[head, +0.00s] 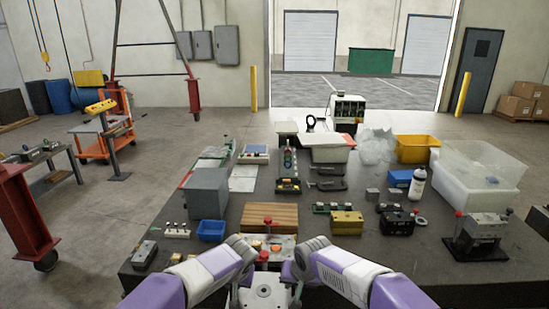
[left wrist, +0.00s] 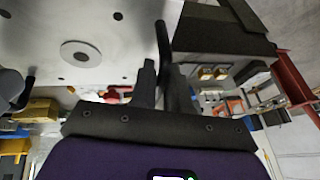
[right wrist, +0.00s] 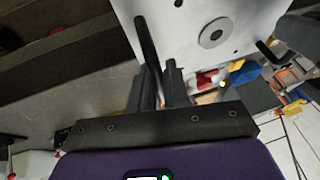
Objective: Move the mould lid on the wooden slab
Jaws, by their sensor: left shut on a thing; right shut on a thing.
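The mould lid (head: 265,291) is a pale metal plate with a round disc in its middle, low in the head view between my two wrists. It also shows in the left wrist view (left wrist: 105,35) and the right wrist view (right wrist: 190,20). My left gripper (left wrist: 162,80) is shut on a dark bar handle at one side of the lid. My right gripper (right wrist: 155,80) is shut on the dark bar handle at the opposite side. The wooden slab (head: 258,217) lies bare on the dark table, beyond the lid. My wrists partly hide the lid's sides in the head view.
Between slab and lid stands a metal mould part with red knobs (head: 268,246). A blue bin (head: 210,231) is left of the slab. A yellow box (head: 347,222) and a black box (head: 397,223) are right of it. A grey press-like fixture (head: 482,236) stands far right.

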